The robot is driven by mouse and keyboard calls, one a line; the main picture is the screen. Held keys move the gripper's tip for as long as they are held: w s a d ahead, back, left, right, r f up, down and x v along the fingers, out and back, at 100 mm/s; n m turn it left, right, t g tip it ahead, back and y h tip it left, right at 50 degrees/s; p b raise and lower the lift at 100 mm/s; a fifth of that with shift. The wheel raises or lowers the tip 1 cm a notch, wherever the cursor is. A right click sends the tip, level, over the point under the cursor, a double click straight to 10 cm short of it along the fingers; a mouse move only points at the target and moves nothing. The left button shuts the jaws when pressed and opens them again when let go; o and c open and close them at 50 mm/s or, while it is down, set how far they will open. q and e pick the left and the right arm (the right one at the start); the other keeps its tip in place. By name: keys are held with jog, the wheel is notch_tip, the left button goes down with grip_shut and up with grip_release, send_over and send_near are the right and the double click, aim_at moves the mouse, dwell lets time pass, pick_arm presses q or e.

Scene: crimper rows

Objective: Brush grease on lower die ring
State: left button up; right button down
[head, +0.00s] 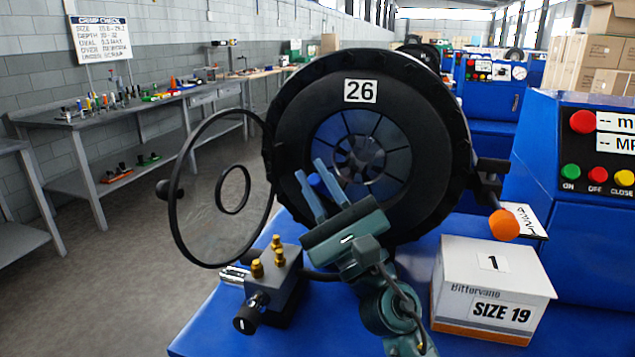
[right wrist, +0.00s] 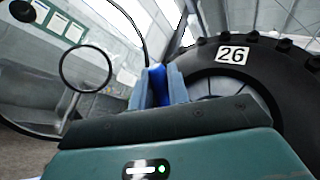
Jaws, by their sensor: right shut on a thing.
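The crimper head (head: 300,140), a large black round housing labelled 26, stands on the blue machine. Its round opening shows a ring of dark wedge-shaped dies (head: 362,185) with a hub in the middle. My right gripper (head: 318,178) is in front of the lower left of this opening, fingers pointing up. It is shut on a blue thing (head: 318,184), likely the brush. The blue thing also shows between the fingers in the right wrist view (right wrist: 157,82). Its bristles cannot be made out, nor whether it touches the dies. My left gripper is not in view.
A large thin black hoop (head: 172,200) with a smaller ring (head: 221,197) stands left of the head. A block with brass fittings (head: 274,290) is below it. A white SIZE 19 box (head: 455,262) and an orange knob (head: 504,225) are at right. A tool bench (head: 130,108) lines the wall.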

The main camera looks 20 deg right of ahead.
jog(key=shift+w+d, duration=0.4)
jog(key=shift+w, duration=0.2)
jog(key=shift+s+d+b, duration=0.6)
jog(key=shift+s+d, duration=1.35)
jog(key=shift+d, duration=0.95)
jog(key=shift+w+a, duration=0.65)
jog(key=shift+a, duration=0.35)
jog(key=shift+w+a, duration=0.65)
jog(key=shift+a, duration=0.3)
jog(key=shift+w+a, duration=0.65)
jog(key=shift+a, duration=0.35)
jog(key=shift+s, duration=0.1)
